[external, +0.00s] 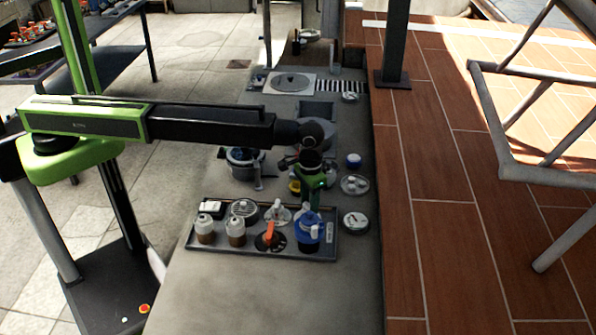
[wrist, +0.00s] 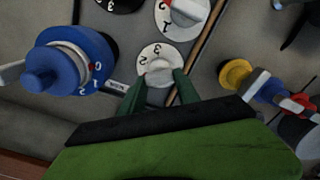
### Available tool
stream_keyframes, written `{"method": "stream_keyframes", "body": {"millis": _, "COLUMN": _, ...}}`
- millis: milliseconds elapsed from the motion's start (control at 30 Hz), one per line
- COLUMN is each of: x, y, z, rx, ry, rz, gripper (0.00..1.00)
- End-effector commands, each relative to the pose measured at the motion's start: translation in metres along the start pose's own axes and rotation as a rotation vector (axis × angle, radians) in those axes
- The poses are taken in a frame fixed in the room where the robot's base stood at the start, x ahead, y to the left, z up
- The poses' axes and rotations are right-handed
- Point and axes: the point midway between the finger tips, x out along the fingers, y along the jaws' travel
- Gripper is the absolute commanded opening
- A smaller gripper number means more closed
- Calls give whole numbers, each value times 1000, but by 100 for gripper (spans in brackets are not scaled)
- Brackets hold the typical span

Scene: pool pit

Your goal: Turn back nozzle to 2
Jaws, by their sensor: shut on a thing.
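My gripper (wrist: 161,88) has its two green fingers closed on the back nozzle (wrist: 157,76), a small pale handle on a round white dial. The figures 2 and 3 show on the dial's far side, beyond the handle; the rest of the dial is hidden by the fingers. I cannot tell which figure the handle points to. In the external view my gripper (external: 310,204) reaches down at the back right of the tray (external: 270,257), behind the blue nozzle (external: 308,232), and the gripped nozzle is hidden there.
The blue nozzle (wrist: 66,65), marked 0, 1, 2, stands close left in the wrist view. Another white nozzle (wrist: 185,12) lies beyond. An orange nozzle (external: 270,234) and two brown-white bottles (external: 236,231) are in the tray's front row. A yellow part (wrist: 235,74) lies outside the tray.

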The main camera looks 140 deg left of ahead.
Motion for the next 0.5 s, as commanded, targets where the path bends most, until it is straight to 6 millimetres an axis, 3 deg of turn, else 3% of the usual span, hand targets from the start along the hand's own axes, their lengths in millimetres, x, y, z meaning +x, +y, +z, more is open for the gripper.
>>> {"method": "stream_keyframes", "body": {"millis": 500, "x": 0, "y": 2, "z": 1, "rx": 436, "ry": 0, "rz": -1, "gripper": 0}}
